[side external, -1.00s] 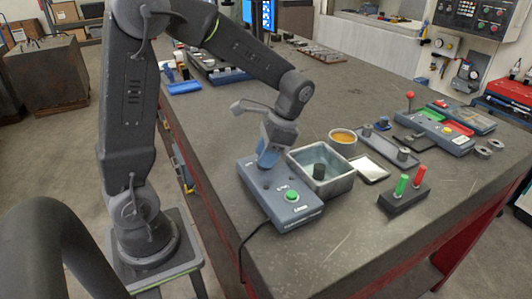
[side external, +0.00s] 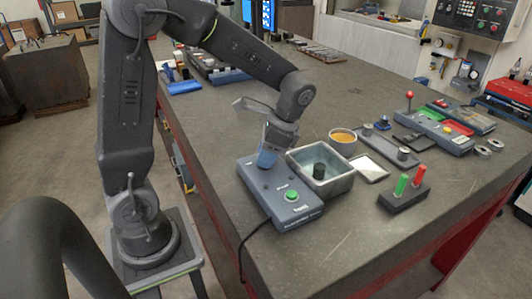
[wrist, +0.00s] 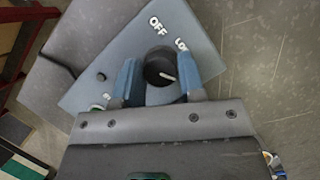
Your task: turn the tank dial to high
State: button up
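The grey-blue control box (side external: 283,215) sits on the bench with a green button (side external: 291,195) on its top. The tank dial (wrist: 158,65) is a round black knob with a white pointer line; in the wrist view OFF (wrist: 157,25) and part of LOW (wrist: 182,45) show beyond it. The pointer aims right and slightly down, away from both words. Any further label is hidden. My gripper (wrist: 160,75) has its blue fingers on either side of the dial, close against it. In the side view my gripper (side external: 266,158) is low over the box's far end, hiding the dial.
A metal tank (side external: 340,184) with a dark cylinder in it stands right beside the box. A block with green and red handles (side external: 403,197) and a round tub of orange material (side external: 343,137) are further right. The bench front is clear.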

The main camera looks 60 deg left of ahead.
aim_at(285, 168)
jog(key=o, duration=0.4)
jog(key=shift+c, duration=0.2)
jog(key=shift+r, duration=0.1)
jog(key=v, duration=1.3)
jog(key=shift+w+r, duration=0.2)
jog(key=shift+r, duration=0.05)
jog(key=shift+s+d, duration=0.1)
jog(key=shift+d, duration=0.05)
jog(key=s+d+f+n+t+h, duration=0.1)
jog(key=s+d+n+t, duration=0.1)
jog(key=s, duration=0.5)
jog(key=s+d+f+n+t+h, duration=0.1)
jog(key=s+d+f+n+t, duration=0.1)
jog(key=s+t, duration=0.5)
jog(key=shift+d+n, duration=0.75)
jog(key=shift+n, duration=0.25)
